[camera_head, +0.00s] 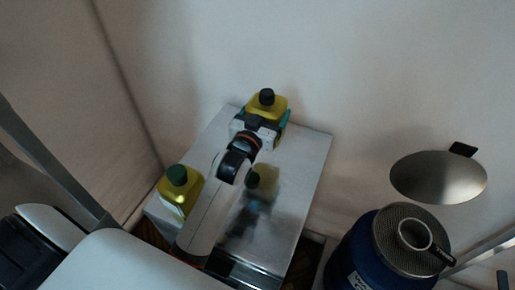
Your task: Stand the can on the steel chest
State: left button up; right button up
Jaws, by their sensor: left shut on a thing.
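A yellow can with a black cap (266,102) is at the far end of the steel chest (307,150), held upright or nearly so. My left gripper (264,121), with teal fingers, is shut on this can from the near side, one finger on each flank. A blurred yellow reflection shows in the shiny chest top, apart from the can, so the can appears to be above the top; its underside is hidden behind the gripper. My right gripper is not in view.
A second yellow can with a green cap (180,193) stands at the chest's near left corner, beside my left arm. A blue drum (357,250) with a grey mesh top and a small round pan (414,234) is at right. A metal disc (438,178) is above it. Walls close in behind and left.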

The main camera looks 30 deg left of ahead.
pick_arm(q)
jog(key=f, duration=0.4)
jog(key=shift+s+d+f, duration=0.1)
jog(key=shift+s+f, duration=0.1)
jog(key=shift+s, duration=0.15)
notch_tip(320, 180, down, 4)
jog(key=shift+w+f+p, duration=0.1)
jog(key=shift+w+p, duration=0.05)
jog(key=shift+p, duration=0.2)
jog(key=shift+f, duration=0.3)
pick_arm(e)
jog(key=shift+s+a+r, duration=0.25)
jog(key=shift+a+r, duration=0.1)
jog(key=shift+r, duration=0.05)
